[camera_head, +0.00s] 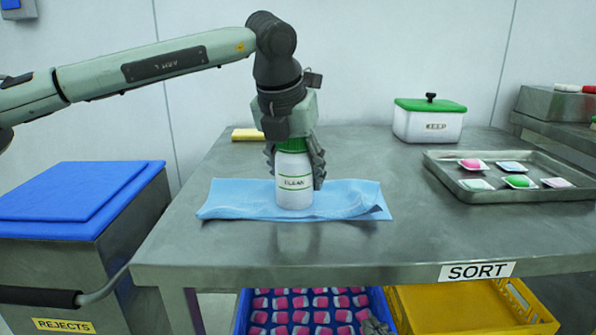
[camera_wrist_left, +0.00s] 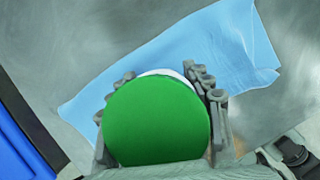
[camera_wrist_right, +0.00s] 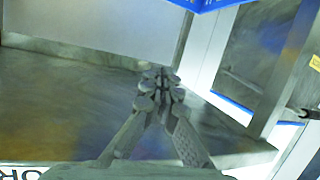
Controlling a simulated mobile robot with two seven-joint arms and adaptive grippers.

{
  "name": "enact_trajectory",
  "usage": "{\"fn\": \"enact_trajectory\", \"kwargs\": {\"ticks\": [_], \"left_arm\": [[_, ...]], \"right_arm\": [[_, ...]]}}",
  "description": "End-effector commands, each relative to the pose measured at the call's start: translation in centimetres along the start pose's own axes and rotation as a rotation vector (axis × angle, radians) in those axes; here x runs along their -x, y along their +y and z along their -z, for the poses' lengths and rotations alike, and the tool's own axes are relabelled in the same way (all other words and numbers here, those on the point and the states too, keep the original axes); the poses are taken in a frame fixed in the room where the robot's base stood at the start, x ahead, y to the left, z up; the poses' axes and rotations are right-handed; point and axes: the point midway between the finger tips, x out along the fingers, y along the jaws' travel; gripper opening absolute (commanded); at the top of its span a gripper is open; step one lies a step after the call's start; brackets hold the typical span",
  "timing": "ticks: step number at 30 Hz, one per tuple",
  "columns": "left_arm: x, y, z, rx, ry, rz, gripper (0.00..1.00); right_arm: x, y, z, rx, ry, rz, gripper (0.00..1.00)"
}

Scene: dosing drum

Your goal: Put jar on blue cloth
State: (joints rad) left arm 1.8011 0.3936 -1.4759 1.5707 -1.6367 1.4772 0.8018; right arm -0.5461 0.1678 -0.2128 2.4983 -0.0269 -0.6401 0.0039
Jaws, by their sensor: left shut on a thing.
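The white jar (camera_head: 294,185) with a green lid and a "CLEAN" label stands upright over the blue cloth (camera_head: 345,195) on the steel table. Its base appears to touch the cloth. My left gripper (camera_head: 295,165) is shut on the jar from above, a finger on each side. In the left wrist view the green lid (camera_wrist_left: 157,122) fills the space between the fingers, with the cloth (camera_wrist_left: 205,60) beneath. My right gripper (camera_wrist_right: 158,88) shows in the right wrist view with its fingertips together and nothing visible between them. In the head view, a small part of it shows low by the blue crate.
A tray (camera_head: 500,195) with several small packets lies at the right. A white container with a green lid (camera_head: 428,120) and a yellow block (camera_head: 247,135) stand at the back. The rejects bin (camera_head: 75,200) is at left. Blue (camera_head: 240,315) and yellow (camera_head: 460,308) crates sit below.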

Motion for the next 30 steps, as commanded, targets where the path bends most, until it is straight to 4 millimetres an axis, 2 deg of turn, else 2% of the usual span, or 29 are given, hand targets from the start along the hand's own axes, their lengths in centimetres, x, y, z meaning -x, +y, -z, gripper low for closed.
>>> {"fn": "enact_trajectory", "kwargs": {"ticks": [6,7,11,23,30], "left_arm": [[-0.4,0.0,0.3,-0.001,0.009,-0.002,0.00],[-0.5,0.0,0.3,-0.001,0.010,-0.002,0.53],[-0.3,0.0,0.2,0.000,0.006,-0.001,0.69],[0.1,0.0,0.0,0.000,0.000,0.000,0.70],[0.9,0.0,-0.4,0.000,0.000,0.000,0.70]], "right_arm": [[0.0,-0.1,0.4,-0.001,0.018,0.001,0.00],[0.0,-0.1,0.4,-0.001,0.018,0.001,0.00],[0.0,-0.1,0.4,-0.001,0.018,0.001,0.00],[0.0,0.1,0.3,0.000,0.003,-0.001,0.00],[0.8,2.2,-3.7,0.018,-0.190,-0.046,0.00]]}}
